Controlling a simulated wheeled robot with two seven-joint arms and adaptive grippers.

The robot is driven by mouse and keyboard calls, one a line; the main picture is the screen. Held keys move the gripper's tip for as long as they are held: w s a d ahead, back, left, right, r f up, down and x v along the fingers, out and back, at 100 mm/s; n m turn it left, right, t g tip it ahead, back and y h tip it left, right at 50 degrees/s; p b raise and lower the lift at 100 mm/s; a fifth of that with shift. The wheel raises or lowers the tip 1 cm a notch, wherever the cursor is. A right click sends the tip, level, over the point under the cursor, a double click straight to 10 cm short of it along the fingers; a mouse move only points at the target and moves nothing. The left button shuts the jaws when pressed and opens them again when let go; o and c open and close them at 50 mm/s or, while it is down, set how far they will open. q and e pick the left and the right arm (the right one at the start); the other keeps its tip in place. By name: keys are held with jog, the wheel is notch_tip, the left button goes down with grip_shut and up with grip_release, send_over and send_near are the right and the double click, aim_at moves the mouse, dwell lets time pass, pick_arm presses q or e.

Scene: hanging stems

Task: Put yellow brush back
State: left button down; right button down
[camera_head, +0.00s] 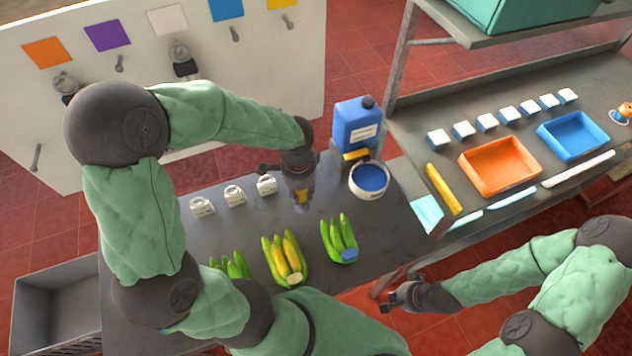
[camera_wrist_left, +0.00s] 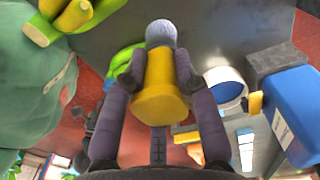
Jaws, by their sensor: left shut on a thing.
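My left gripper (camera_head: 303,202) is shut on the yellow brush (camera_wrist_left: 160,85), above the dark table. In the left wrist view the yellow part sits between both fingers and a rounded grey-purple tip points away from the wrist. In the head view the brush is mostly hidden by the gripper, with only a little yellow showing. A white bowl (camera_head: 384,190) with blue contents stands to the right of the gripper. My right gripper (camera_head: 392,300) hangs over the floor past the table's right edge and appears empty; its jaw opening is too small to judge.
A blue jug (camera_head: 357,125) stands behind the bowl, a small yellow item (camera_head: 356,155) before it. Banana bunches (camera_head: 285,259) and white labelled blocks (camera_head: 234,194) are on the table. A white panel (camera_head: 230,75) carries coloured squares and hooks. A side bench holds orange (camera_head: 500,167) and blue trays (camera_head: 573,137).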

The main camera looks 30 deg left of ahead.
pick_arm(q)
jog(key=shift+w+a+f+b, duration=0.2)
jog(key=shift+w+a+f, duration=0.3)
jog(key=shift+w+f, duration=1.35)
jog(key=shift+w+a+f+b, duration=0.2)
jog(key=shift+w+a+f, duration=0.25)
jog(key=shift+w+f, duration=1.35)
jog(key=shift+w+a+f+b, duration=0.2)
jog(key=shift+w+a+f, duration=0.3)
jog(key=shift+w+f, duration=1.35)
jog(key=shift+s+f, duration=0.25)
jog(key=shift+s, duration=0.15)
jog(key=shift+f, duration=0.2)
jog(key=c, duration=0.9)
grip_release()
jog(key=shift+c, duration=0.2)
jog(key=shift+r, duration=0.15)
